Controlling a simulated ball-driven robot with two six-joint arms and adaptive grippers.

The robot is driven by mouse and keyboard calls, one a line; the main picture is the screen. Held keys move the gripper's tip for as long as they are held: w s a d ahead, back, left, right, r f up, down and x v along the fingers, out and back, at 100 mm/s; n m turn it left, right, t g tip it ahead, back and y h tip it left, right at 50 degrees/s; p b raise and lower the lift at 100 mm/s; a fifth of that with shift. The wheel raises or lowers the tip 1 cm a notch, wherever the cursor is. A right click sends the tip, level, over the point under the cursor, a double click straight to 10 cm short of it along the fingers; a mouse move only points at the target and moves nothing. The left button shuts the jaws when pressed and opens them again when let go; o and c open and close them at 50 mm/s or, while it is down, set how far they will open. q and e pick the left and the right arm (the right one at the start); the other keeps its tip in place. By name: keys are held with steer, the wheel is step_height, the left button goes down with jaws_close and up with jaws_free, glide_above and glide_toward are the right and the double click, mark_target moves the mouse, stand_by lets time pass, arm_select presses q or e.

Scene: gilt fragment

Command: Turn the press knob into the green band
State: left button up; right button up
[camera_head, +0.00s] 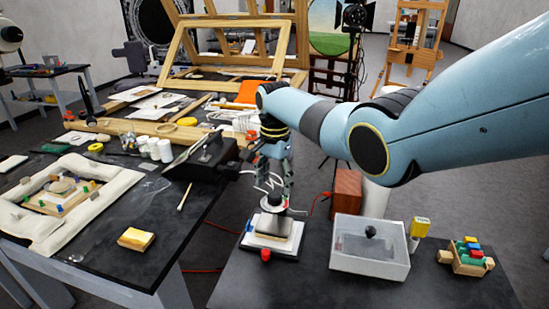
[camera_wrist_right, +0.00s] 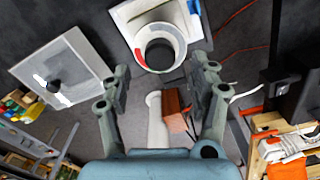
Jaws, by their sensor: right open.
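The press (camera_head: 272,226) stands on the dark table at front centre, a white base with a dark knob (camera_head: 274,199) on top. In the right wrist view the round dark knob (camera_wrist_right: 160,54) sits in a pale dial ring (camera_wrist_right: 178,30), at the top of the picture. A red band (camera_wrist_right: 140,57) shows on the ring's left; I cannot make out a green band. My right gripper (camera_head: 277,187) hangs pointing down just above the knob. In the right wrist view its two fingers (camera_wrist_right: 161,82) are spread, with nothing between them. My left gripper is out of view.
A clear lidded box (camera_head: 370,248), a yellow-topped bottle (camera_head: 419,229) and a tray of coloured bits (camera_head: 467,258) stand right of the press. A black box (camera_head: 205,160) is on the left table. A red cable (camera_head: 318,203) runs behind.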

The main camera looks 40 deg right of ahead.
mark_target(275, 194)
step_height(275, 194, up, 8)
steer(key=shift+f, duration=0.15)
stand_by(0.6)
